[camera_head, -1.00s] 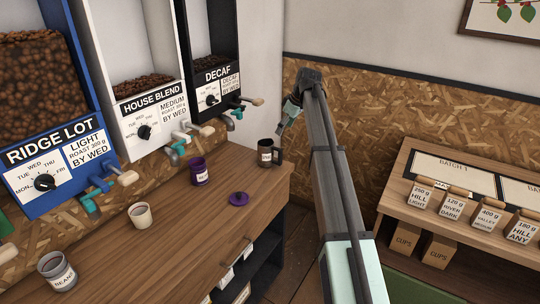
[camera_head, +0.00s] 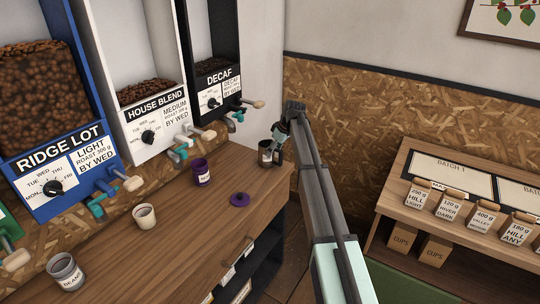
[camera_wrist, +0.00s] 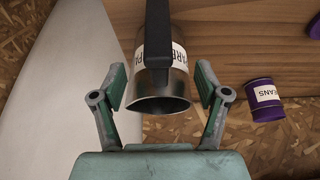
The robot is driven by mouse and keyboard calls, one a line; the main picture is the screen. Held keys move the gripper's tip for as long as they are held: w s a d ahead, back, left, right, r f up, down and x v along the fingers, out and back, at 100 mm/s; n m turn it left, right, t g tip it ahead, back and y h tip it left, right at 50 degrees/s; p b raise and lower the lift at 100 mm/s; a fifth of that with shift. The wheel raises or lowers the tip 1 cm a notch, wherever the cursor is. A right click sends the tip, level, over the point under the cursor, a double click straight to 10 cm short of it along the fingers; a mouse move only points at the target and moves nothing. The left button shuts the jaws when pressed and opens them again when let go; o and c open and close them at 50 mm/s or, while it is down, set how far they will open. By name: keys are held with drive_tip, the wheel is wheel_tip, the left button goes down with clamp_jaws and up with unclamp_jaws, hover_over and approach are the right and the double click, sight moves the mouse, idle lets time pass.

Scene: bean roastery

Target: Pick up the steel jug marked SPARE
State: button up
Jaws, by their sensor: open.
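The steel jug (camera_head: 265,155) stands at the far right end of the wooden counter in the head view. In the wrist view the jug (camera_wrist: 155,102) has a black handle and a white label partly hidden by that handle; the letters PA and ARE show. My gripper (camera_wrist: 160,84) is open, with one finger on each side of the jug's steel body and small gaps visible. In the head view my gripper (camera_head: 280,133) is right at the jug and partly covers it.
A purple tin (camera_head: 201,174) and a purple lid (camera_head: 239,200) lie nearest on the counter (camera_head: 185,235). A cream cup (camera_head: 144,216) and a grey BEANS tin (camera_head: 66,272) stand farther left. Bean dispensers with taps (camera_head: 228,122) hang above the counter's back.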

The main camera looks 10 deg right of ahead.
drive_tip(key=shift+x, duration=1.35)
drive_tip(key=c, duration=0.9)
drive_tip(key=shift+o, duration=0.2)
drive_tip(key=shift+r, duration=0.1)
